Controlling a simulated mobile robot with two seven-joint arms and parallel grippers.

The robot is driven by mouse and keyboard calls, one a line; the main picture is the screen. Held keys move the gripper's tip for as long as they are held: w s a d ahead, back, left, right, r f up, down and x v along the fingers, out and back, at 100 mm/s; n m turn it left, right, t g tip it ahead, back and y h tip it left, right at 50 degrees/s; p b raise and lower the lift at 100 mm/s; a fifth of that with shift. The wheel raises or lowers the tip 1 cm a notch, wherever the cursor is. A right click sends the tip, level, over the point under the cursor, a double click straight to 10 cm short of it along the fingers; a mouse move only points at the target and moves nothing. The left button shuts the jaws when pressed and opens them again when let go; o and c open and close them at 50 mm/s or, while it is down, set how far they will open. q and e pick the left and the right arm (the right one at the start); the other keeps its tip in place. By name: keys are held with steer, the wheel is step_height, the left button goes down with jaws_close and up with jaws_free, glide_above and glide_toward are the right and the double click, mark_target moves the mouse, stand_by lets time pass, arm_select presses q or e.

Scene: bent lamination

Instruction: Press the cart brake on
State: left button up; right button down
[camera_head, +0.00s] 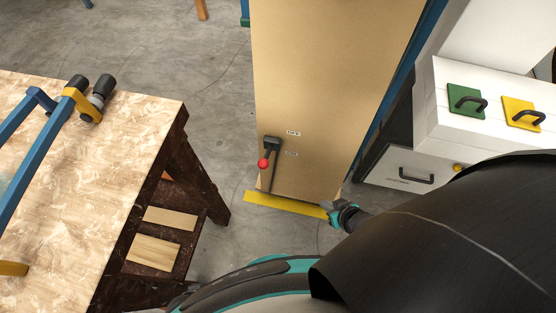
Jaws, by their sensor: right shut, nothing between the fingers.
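The brake lever (264,156) has a red knob and hangs from a dark mount on the near face of the cart (320,70), a tall tan board-like body. Two small white labels (292,133) sit to the right of the mount; their print is too small to read surely. My right gripper (334,209) is shut and empty, near the cart's lower right corner, to the right of and below the red knob, apart from it. My left gripper is not in view.
A wooden workbench (150,112) with blue and yellow clamp parts stands at the left. A white cabinet (450,130) with green and yellow handled plates stands at the right. Grey floor is clear between bench and cart.

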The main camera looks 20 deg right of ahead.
steer(key=w+r+t+y+b, duration=0.2)
steer(key=w+t+b, duration=0.15)
steer(key=w, duration=0.55)
steer(key=m+y+b, duration=0.1)
steer(key=y+b, duration=0.7)
steer(key=y, duration=0.1)
glide_toward(268, 154)
step_height(268, 154, down, 2)
steer(key=w+d, duration=0.2)
steer(key=d, duration=0.1)
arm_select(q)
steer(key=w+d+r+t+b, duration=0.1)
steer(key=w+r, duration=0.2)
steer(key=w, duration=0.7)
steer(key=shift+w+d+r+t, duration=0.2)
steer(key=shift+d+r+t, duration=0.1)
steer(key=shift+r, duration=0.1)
arm_select(e)
steer(key=s+r+y, duration=0.1)
steer(key=s+r+g+y, duration=0.1)
steer(key=r+y, duration=0.1)
steer(key=shift+s+d+r+m+g, duration=0.1)
steer(key=shift+s+r+m+g, duration=0.2)
steer(key=shift+s, duration=0.1)
